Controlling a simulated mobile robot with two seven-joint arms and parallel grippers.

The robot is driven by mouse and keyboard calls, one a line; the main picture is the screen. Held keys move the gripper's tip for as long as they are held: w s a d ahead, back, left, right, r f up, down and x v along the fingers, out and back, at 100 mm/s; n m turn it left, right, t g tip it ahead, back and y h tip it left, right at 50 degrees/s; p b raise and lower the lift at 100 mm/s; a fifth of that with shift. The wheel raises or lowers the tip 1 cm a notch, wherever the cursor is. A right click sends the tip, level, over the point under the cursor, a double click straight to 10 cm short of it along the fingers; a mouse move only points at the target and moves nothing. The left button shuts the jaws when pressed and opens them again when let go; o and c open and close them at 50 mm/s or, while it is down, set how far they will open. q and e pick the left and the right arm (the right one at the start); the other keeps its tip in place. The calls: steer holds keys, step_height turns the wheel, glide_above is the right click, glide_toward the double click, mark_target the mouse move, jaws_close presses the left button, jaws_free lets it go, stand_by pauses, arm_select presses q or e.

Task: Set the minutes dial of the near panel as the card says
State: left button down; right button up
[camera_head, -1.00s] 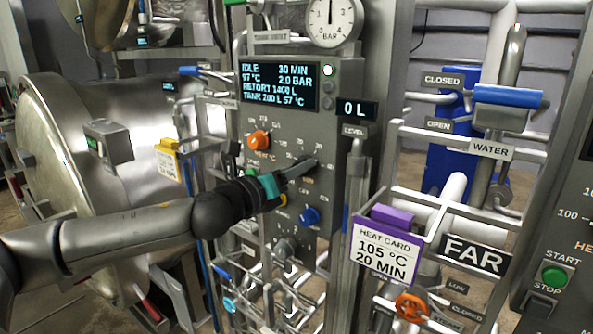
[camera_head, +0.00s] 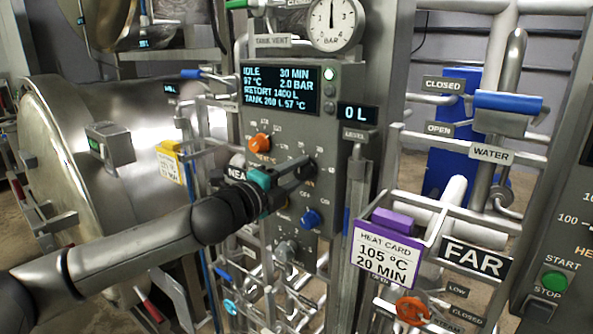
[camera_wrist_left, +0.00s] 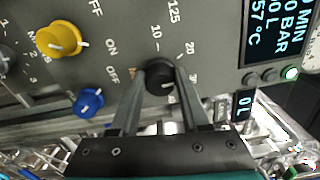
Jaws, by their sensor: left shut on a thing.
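The black minutes dial (camera_wrist_left: 160,77) sits on the near panel (camera_head: 326,140), with 10, 20 and 30 marked around it in the left wrist view. My left gripper (camera_head: 302,169) is shut on this dial, one finger on each side. The fingers partly hide the dial in the head view. The panel display (camera_head: 281,88) reads IDLE, 30 MIN. A yellow-topped card (camera_head: 169,163) hangs left of the panel; its print is too small to read surely. A purple-topped heat card (camera_head: 386,252) beside the FAR sign reads 105 °C, 20 MIN. My right gripper is out of view.
An orange knob (camera_head: 260,143) and a blue knob (camera_head: 310,219) are close to the dial. A yellow knob (camera_wrist_left: 60,39) shows in the wrist view. Pipes and rails flank the panel.

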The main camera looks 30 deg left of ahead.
arm_select(q)
steer(key=n+p, duration=0.2)
steer(key=n, duration=0.3)
steer(key=shift+n, duration=0.3)
steer(key=shift+f, duration=0.1)
stand_by(0.3)
steer(key=shift+c, duration=1.9)
jaws_free()
steer(key=shift+s, duration=0.1)
